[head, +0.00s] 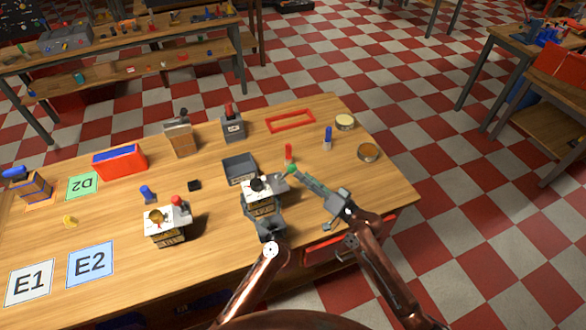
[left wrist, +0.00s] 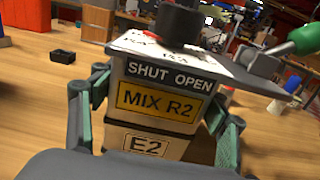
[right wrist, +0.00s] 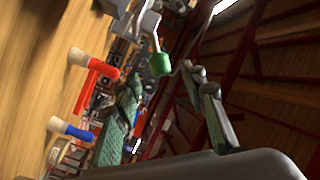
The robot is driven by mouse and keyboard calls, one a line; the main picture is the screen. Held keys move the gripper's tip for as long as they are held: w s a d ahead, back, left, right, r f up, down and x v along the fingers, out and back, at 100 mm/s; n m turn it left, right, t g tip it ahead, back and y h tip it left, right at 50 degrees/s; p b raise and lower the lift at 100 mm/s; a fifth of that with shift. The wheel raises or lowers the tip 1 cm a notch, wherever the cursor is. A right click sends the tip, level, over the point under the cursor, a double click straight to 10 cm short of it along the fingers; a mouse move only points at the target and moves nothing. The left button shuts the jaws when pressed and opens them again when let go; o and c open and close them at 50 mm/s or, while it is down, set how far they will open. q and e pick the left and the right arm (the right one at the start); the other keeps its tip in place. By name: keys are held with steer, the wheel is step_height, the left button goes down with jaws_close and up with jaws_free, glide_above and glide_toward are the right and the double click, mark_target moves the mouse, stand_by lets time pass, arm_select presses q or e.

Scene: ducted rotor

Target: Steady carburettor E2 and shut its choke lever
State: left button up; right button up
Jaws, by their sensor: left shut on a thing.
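Carburettor E2 (head: 262,206) stands upright on the wooden table; the left wrist view (left wrist: 160,105) shows its plates reading "SHUT OPEN", "MIX R2" and "E2". A black knob (left wrist: 180,22) sits on top. A grey lever with a green knob (left wrist: 303,40) extends to the right, on the OPEN side; the knob also shows in the right wrist view (right wrist: 160,62). My left gripper (head: 268,228) is shut on the carburettor's body, one finger on each side. My right gripper (head: 308,184) is open, its fingers close to the green knob; I cannot tell whether they touch it.
A similar unit with a red knob (head: 167,226) stands to the left. An open grey tray (head: 239,170) is behind E2. A red-topped peg (head: 288,152), a blue-topped peg (head: 328,138) and a round tin (head: 368,152) stand behind my right gripper. An E2 card (head: 91,264) lies front left.

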mark_target(293, 168)
steer(key=x, duration=0.6)
steer(key=shift+w+a, duration=0.1)
steer(key=shift+a, duration=0.05)
steer(key=shift+c, duration=0.5)
jaws_close()
